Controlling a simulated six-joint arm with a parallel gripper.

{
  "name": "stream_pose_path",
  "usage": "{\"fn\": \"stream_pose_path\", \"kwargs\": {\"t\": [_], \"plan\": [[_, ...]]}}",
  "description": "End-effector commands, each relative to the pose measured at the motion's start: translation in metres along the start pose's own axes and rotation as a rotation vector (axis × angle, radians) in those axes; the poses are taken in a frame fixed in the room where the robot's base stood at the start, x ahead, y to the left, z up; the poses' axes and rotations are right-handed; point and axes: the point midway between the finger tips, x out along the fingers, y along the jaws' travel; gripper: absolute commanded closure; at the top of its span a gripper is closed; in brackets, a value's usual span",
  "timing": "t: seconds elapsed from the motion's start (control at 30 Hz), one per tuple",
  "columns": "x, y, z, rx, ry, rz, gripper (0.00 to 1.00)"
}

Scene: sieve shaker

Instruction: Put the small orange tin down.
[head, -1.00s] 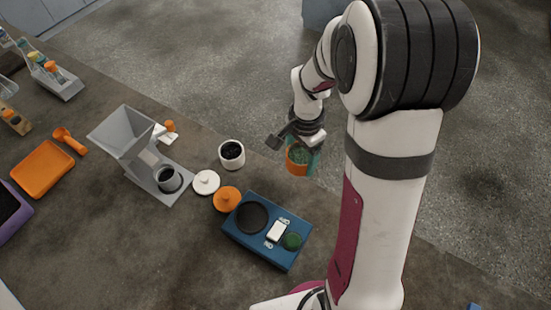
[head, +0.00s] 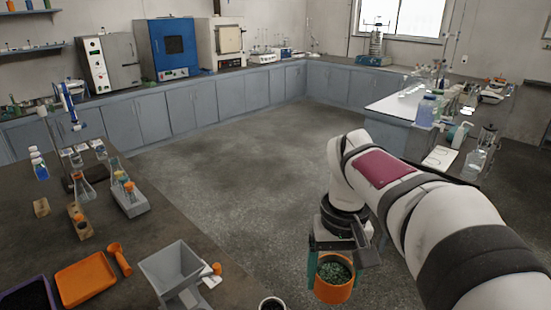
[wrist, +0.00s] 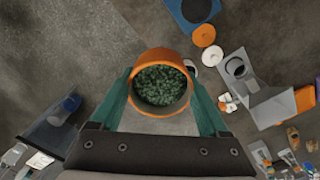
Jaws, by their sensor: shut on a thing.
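The small orange tin (head: 333,294) is open at the top and full of dark green grains. My gripper (head: 334,264) is shut on it, a green finger on each side, and holds it upright in the air. In the head view the tin shows against the grey floor, right of the bench. In the wrist view the tin's rim (wrist: 160,54) sits between the two fingers of my gripper (wrist: 163,95). The tin hides what lies straight below it.
A white cup (head: 272,304) and a grey hopper (head: 172,264) stand on the bench. An orange tray (head: 86,280) and scoop (head: 120,260) lie further left. The wrist view shows a blue scale (wrist: 182,10), an orange lid (wrist: 204,36) and a white lid (wrist: 213,56).

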Motion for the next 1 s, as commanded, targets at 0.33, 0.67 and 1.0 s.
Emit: {"fn": "stream_pose_path", "kwargs": {"t": [0.33, 0.67, 1.0], "plan": [[0.136, 0.059, 0.011, -0.299, -0.017, -0.002, 0.83], [0.201, 0.023, -0.003, -0.389, -0.006, -0.003, 0.83], [0.246, -0.033, -0.032, -0.379, -0.005, -0.002, 0.83]]}}
